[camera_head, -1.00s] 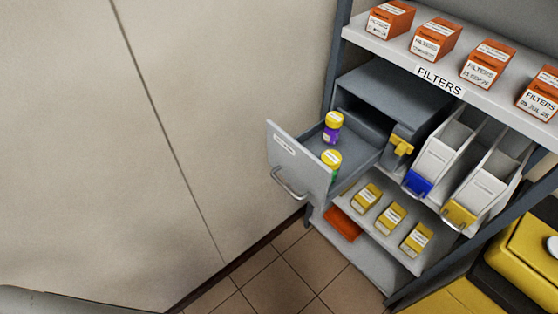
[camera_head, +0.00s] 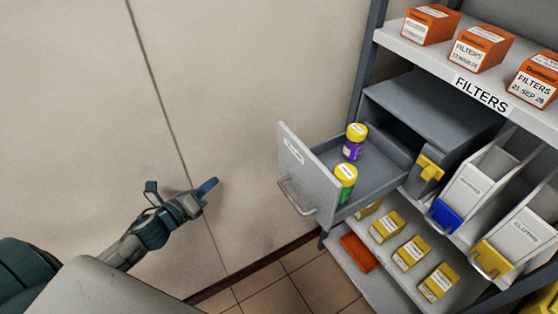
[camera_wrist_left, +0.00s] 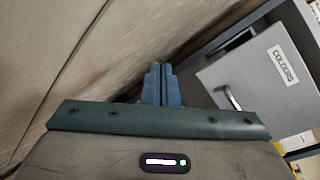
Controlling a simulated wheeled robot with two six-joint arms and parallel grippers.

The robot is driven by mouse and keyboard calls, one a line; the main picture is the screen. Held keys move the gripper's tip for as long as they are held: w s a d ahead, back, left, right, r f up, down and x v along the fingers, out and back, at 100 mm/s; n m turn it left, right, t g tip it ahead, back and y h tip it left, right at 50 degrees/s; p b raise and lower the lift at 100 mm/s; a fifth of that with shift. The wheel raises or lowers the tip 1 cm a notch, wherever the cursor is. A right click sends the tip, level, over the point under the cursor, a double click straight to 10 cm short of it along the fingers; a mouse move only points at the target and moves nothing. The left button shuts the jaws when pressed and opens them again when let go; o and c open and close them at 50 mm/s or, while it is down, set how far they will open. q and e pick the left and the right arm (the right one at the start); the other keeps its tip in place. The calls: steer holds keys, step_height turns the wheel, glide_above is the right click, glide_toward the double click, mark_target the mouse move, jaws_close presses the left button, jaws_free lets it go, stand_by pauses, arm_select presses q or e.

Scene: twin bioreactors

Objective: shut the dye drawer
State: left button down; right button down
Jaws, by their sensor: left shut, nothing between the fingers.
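The dye drawer (camera_head: 375,165) is a grey drawer pulled well out of its cabinet, with a labelled front (camera_head: 308,175) and a metal bar handle (camera_head: 296,197). Two jars with yellow lids, one purple (camera_head: 354,142) and one green (camera_head: 344,183), stand upright inside it. My left gripper (camera_head: 208,187) is shut and empty, in the air to the left of the drawer front and apart from it. My right gripper is not in view.
The cabinet (camera_head: 430,100) sits on a shelf unit beneath orange filter boxes (camera_head: 482,48). White bins (camera_head: 478,190) stand right of it. Yellow boxes (camera_head: 411,253) and an orange item (camera_head: 359,252) lie lower. A beige wall (camera_head: 80,110) runs behind my left arm.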

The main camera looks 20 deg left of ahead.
arm_select(q)
steer(key=d+r+m+g+h, duration=0.2)
steer(key=d+r+m+h, duration=0.4)
steer(key=m, duration=0.7)
steer(key=h+p, duration=0.1)
steer(key=p, duration=0.6)
glide_toward(279, 154)
steer(key=x, duration=0.5)
steer(key=shift+w+d+r, duration=0.2)
steer(key=shift+d+r, duration=0.1)
steer(key=shift+w+d+f+p, duration=0.15)
steer(key=shift+w+d+p, duration=0.15)
steer(key=shift+w+p, duration=0.1)
steer(key=shift+w, duration=0.1)
